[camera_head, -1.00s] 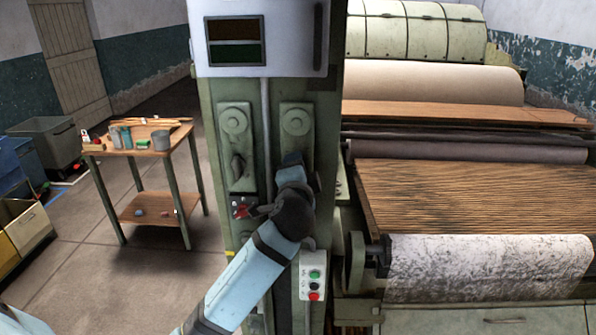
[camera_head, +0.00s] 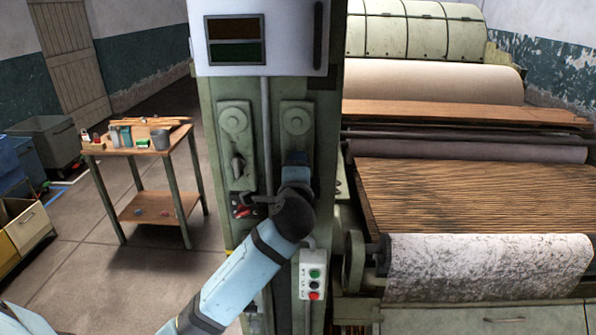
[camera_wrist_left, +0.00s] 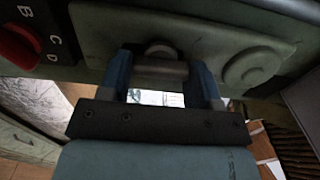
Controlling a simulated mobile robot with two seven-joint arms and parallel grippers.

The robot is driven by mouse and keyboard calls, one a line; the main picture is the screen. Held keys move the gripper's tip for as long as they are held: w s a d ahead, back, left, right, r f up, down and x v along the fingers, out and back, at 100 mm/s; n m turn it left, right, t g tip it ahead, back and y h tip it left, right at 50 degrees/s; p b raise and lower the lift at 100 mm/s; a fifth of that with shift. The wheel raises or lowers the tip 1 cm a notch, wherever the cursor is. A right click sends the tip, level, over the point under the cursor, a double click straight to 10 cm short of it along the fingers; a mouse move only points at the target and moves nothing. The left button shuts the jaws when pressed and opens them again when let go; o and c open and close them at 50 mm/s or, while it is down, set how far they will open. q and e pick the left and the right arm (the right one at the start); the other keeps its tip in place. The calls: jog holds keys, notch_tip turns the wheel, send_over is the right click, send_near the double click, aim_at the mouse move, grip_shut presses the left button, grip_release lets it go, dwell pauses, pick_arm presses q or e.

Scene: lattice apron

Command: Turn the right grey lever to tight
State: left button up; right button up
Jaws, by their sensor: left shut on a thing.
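The right grey lever (camera_wrist_left: 160,68) sits on a green plate with a round boss, on the machine's upright column. My left gripper (camera_wrist_left: 162,82) is shut on it, with one blue finger on each side in the left wrist view. In the head view my left gripper (camera_head: 296,160) is below the boss of the right plate (camera_head: 297,121), and my wrist hides most of the lever. Any tight marking on the plate cannot be made out. My right gripper is not in view.
The left lever (camera_head: 238,166) is on a matching plate beside it. A red knob (camera_head: 242,208) on a black panel is close by; the knob also shows in the left wrist view (camera_wrist_left: 18,46). A push-button box (camera_head: 313,274) is below my wrist. Rollers are at right.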

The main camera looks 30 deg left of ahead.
pick_arm(q)
jog(key=o, duration=0.9)
jog(key=b+v, duration=0.3)
jog(key=v, duration=1)
jog(key=shift+s+d, duration=0.25)
jog(key=shift+s, duration=0.05)
